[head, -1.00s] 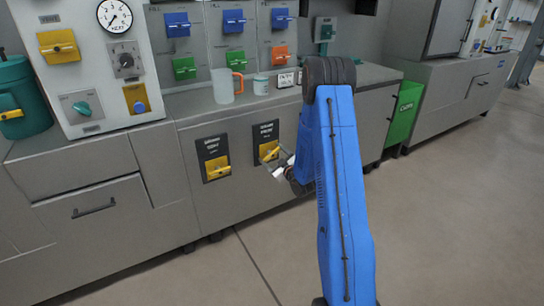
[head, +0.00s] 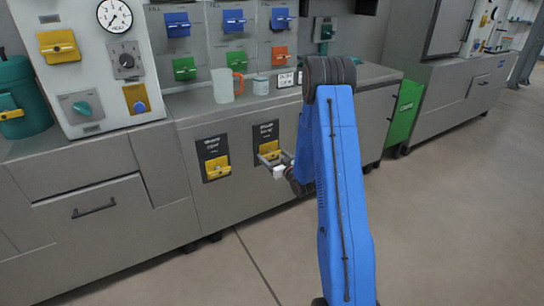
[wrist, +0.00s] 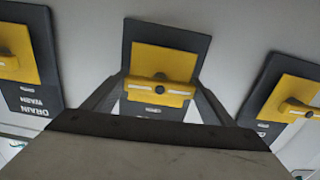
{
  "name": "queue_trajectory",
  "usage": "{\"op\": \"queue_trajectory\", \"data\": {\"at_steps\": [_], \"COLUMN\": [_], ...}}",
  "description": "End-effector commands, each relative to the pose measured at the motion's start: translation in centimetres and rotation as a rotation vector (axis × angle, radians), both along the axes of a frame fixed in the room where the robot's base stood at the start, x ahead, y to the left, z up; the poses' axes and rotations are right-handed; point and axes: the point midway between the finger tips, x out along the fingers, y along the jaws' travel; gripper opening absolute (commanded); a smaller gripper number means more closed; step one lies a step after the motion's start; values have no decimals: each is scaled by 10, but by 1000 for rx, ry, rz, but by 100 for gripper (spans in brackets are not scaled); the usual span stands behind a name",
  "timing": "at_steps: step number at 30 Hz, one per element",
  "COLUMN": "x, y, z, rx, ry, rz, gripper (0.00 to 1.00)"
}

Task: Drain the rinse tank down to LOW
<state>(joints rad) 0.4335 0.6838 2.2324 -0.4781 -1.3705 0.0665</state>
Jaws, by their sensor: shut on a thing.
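A yellow drain valve (head: 270,152) on a dark plate sits low on the grey cabinet front. My gripper (head: 268,163) is on its handle, and in the wrist view the handle (wrist: 160,88) lies level between my two fingers. The plate's label is partly hidden and too small to read surely. A second yellow drain valve (head: 217,167) on a dark plate is to its left, clear of my gripper. The wrist view shows a yellow valve on each side of the held one: left (wrist: 15,55) and right (wrist: 297,105). The left one's label reads DRAIN upside down.
Blue, green and orange handles are on the wall panel (head: 205,40). A round gauge (head: 115,16) is at left. The floor (head: 220,270) in front is clear.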

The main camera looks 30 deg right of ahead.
Motion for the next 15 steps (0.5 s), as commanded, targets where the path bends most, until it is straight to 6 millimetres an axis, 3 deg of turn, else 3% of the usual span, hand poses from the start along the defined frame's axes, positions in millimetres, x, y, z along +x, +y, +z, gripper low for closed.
{"op": "queue_trajectory", "data": {"at_steps": [8, 9, 10, 15], "x": [-1, -1, -1, -1], "y": [0, 0, 0, 0], "z": [-1, -1, -1, -1], "rx": [0, 0, 0, -1], "ry": [2, 2, 2, 1], "rz": [0, 0, 0, 0], "gripper": [56, 88, 95, 97]}}
